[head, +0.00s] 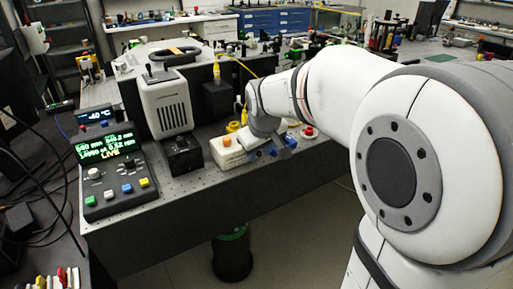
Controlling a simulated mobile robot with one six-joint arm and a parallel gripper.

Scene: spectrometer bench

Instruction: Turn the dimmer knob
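I cannot tell for sure which knob is the dimmer. A cream box with an orange knob (227,141) stands near the front edge of the bench. A black box with a dark knob (182,144) stands to its left. A control console (118,170) at the left has a white knob (94,173) and several coloured buttons. A small red-topped item (309,131) sits to the right of my arm's end. My gripper (280,151) is low over the bench's front edge, just right of the cream box. Its fingers are small and partly hidden, so their opening is unclear.
A grey vented instrument (168,105) stands behind the black box, with a small temperature display (95,117) to the left. A yellow cable (236,63) runs behind my wrist. The perforated bench top (195,185) is bare along its front. A dark green-topped bin (232,252) stands below.

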